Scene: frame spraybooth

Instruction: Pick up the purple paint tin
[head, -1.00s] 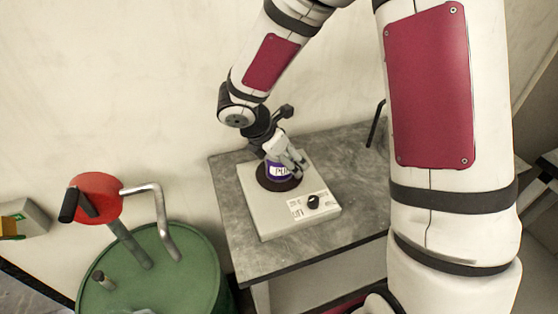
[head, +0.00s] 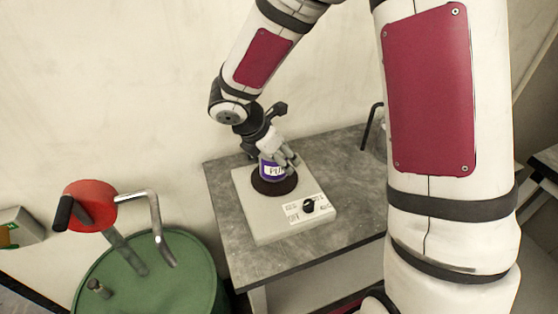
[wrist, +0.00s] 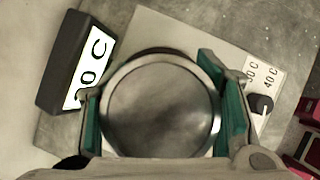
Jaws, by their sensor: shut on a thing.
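The purple paint tin (head: 271,171) has a white label and stands upright over the dark round plate of a pale hot plate (head: 252,214); I cannot tell for sure whether its base still touches the plate. My gripper (head: 278,160) is shut on the tin from above. In the wrist view the tin's round metal lid (wrist: 160,108) fills the space between the two green-padded fingers, one at each side. The gripper hides part of the tin's upper body in the head view.
The hot plate has a black knob (head: 309,205) and sits on a grey table (head: 225,187). A dark box with a white display (wrist: 78,65) is beside the tin. A green drum (head: 185,285) with a red-topped pump (head: 90,205) stands at left.

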